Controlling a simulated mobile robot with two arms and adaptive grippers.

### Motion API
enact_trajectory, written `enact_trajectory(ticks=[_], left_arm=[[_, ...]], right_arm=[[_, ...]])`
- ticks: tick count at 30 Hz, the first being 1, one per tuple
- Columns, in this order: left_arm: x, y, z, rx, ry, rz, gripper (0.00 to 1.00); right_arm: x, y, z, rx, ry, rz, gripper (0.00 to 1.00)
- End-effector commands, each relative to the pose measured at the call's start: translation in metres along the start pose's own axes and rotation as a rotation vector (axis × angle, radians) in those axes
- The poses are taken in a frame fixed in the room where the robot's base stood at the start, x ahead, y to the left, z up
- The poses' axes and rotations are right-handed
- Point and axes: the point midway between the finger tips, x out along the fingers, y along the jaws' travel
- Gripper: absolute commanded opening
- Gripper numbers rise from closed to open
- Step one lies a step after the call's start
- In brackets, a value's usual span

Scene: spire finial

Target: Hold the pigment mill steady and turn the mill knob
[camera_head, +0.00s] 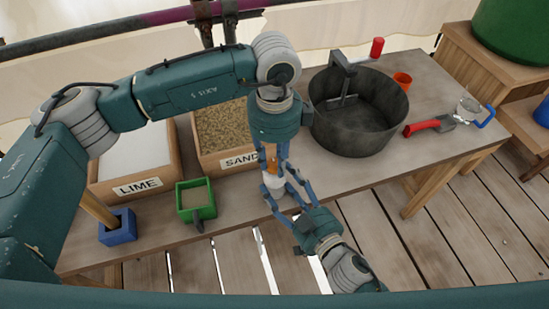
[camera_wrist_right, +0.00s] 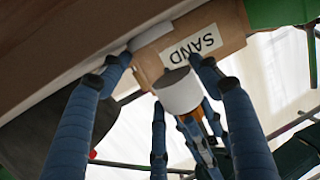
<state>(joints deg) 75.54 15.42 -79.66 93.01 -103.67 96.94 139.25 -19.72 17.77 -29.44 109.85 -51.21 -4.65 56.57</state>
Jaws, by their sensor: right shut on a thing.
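My right gripper (camera_head: 284,190) reaches in from the lower right and is shut on the white body. My left gripper (camera_head: 272,165) points down from above, its fingers around the orange part. Whether they touch it cannot be told. The mill knob is largely hidden by the left fingers.
A sand box (camera_head: 212,160) and lime box (camera_head: 170,182) stand behind and left. A green pot (camera_head: 183,211) and blue pot (camera_head: 104,238) sit in front.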

Motion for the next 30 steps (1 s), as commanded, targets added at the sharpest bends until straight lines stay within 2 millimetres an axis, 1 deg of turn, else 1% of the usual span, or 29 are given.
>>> enact_trajectory(ticks=[1, 3, 11, 17, 23, 30], left_arm=[[-0.0002, 0.0, 0.0001, 0.0, 0.0, 0.0, 0.12], [-0.0002, 0.0, 0.0001, 0.0, 0.0, 0.0, 0.01], [-0.0005, -0.0001, 0.0002, 0.02, 0.0, 0.0, 0.01], [-0.0007, -0.0001, 0.0002, 0.1, -0.001, 0.0, 0.01], [-0.0008, -0.0001, 0.0003, 0.253, -0.001, 0.0, 0.01], [-0.0009, -0.0003, 0.0003, 0.48, -0.001, -0.001, 0.01]], right_arm=[[0.0, -0.0001, 0.0001, 0.0, 0.0, 0.0, 0.33], [0.0, -0.0001, 0.0001, 0.0, 0.0, 0.0, 0.33], [-0.0001, 0.0, 0.0001, 0.0, 0.0, 0.0, 0.33], [-0.0001, 0.0001, 0.0002, 0.0, -0.001, 0.0, 0.33], [-0.0001, 0.0001, 0.0003, 0.0, -0.001, 0.0, 0.33], [-0.0001, 0.0002, 0.0005, 0.0, -0.001, 0.001, 0.33]])
